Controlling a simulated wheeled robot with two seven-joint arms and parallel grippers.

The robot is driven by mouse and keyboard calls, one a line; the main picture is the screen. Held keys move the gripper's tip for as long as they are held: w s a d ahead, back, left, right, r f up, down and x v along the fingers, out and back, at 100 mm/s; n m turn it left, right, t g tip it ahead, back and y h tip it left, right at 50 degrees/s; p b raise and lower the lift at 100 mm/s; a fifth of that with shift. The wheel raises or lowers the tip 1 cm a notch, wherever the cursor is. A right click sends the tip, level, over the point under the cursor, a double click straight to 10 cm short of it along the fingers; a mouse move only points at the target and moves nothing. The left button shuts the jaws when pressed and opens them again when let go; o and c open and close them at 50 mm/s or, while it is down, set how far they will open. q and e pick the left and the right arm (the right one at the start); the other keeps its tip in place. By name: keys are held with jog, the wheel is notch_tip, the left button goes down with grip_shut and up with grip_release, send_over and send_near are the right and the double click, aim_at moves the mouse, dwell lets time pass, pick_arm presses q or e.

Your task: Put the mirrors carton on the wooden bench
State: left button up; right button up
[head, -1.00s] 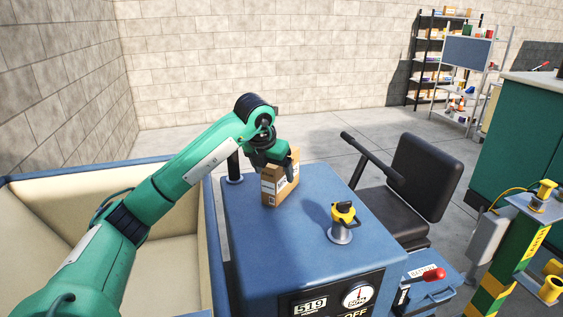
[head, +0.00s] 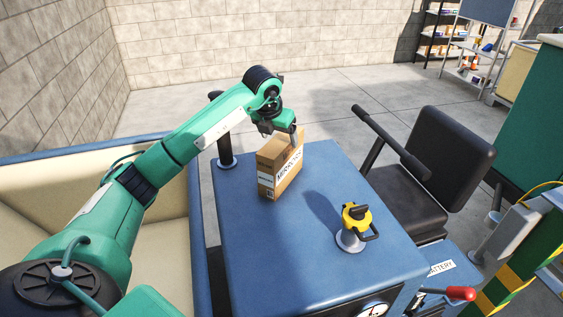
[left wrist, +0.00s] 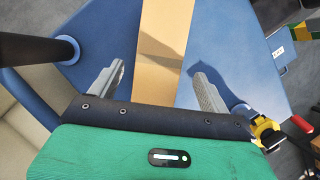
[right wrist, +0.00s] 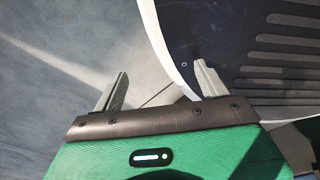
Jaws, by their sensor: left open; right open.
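The mirrors carton (head: 279,172), a brown box with a printed label on its side, stands upright on the blue top of a vehicle. My left gripper (head: 280,135) is open just above the carton's far top edge. In the left wrist view the carton (left wrist: 160,50) shows between the two spread fingers (left wrist: 156,75), with a gap on both sides. My right gripper (right wrist: 161,72) is open and empty over a grey floor and a dark ribbed plate with a white rim. It is not in the head view. I see no wooden bench.
A yellow-and-black knob (head: 355,218) stands on the blue top (head: 300,240), right of the carton. A dark post (head: 223,135) stands close to the carton's left. A black seat (head: 440,165) is to the right. Shelves (head: 470,40) stand far back.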

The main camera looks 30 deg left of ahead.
aim_at(281, 141)
pick_arm(q)
jog(key=shift+x, duration=1)
jog(key=shift+w+f+p, duration=0.25)
jog(key=shift+f+p, duration=0.2)
jog(key=shift+f, duration=0.1)
jog(key=p+x, duration=0.1)
jog(key=x, duration=0.2)
jog(key=shift+w+a+f, duration=0.1)
jog(key=shift+w+f, duration=0.05)
jog(key=shift+f, duration=0.3)
pick_arm(e)
jog(key=s, duration=0.2)
jog(key=shift+s+d+r, duration=0.2)
jog(key=shift+s+r, duration=0.1)
jog(key=shift+r, duration=0.05)
pick_arm(q)
jog(key=shift+f, duration=0.1)
jog(key=shift+c, duration=0.4)
pick_arm(e)
jog(key=shift+f, duration=0.1)
pick_arm(q)
jog(key=shift+w, duration=0.1)
grip_shut()
